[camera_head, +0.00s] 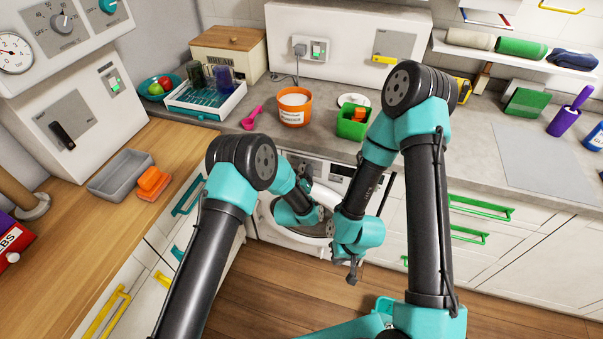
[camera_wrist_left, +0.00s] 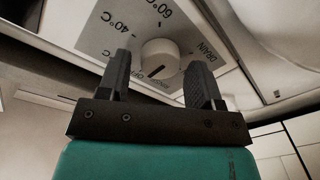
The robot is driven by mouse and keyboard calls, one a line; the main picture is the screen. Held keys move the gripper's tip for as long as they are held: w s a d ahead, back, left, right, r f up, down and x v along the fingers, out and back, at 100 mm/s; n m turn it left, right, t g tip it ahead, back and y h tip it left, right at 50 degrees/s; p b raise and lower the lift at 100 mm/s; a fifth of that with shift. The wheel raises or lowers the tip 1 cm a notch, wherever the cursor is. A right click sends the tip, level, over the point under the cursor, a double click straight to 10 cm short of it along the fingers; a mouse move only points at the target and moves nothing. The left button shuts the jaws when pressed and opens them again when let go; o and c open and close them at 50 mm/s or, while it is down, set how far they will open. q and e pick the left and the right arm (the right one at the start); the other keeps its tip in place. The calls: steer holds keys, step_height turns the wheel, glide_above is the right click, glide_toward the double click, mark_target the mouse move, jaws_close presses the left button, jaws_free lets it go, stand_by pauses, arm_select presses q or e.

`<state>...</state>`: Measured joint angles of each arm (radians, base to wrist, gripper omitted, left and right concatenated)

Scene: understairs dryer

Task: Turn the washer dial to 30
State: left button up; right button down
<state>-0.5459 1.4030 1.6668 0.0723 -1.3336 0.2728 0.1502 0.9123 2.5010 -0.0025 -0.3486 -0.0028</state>
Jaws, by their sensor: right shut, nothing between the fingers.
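The washer (camera_head: 267,215) stands under the counter, partly hidden behind my arms. Its dial (camera_wrist_left: 160,55) is a round pale knob with a dark pointer line aimed toward the lower left of the left wrist view. The plate around it (camera_wrist_left: 125,28) reads 40°C, 60°C and DRAIN; other marks are hidden or unclear. My left gripper (camera_wrist_left: 160,80) is open, with one finger to each side of the dial and just short of it; contact cannot be told. In the head view it is at the washer's panel (camera_head: 341,170). My right gripper (camera_head: 353,270) is shut and empty, hanging lower in front of the washer.
An orange tub (camera_head: 294,108), a green container (camera_head: 352,124) and a pink scoop (camera_head: 252,117) sit on the counter above the washer. Drawers with green handles (camera_head: 481,208) are at the right. The wooden floor (camera_head: 270,290) below is clear.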

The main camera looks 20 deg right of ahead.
arm_select(q)
steer(key=c, duration=0.8)
steer(key=shift+o, duration=0.2)
steer(key=shift+m, duration=0.3)
steer(key=m, duration=0.8)
steer(key=shift+m, duration=0.3)
steer(key=o, duration=0.9)
steer(key=shift+s, duration=0.15)
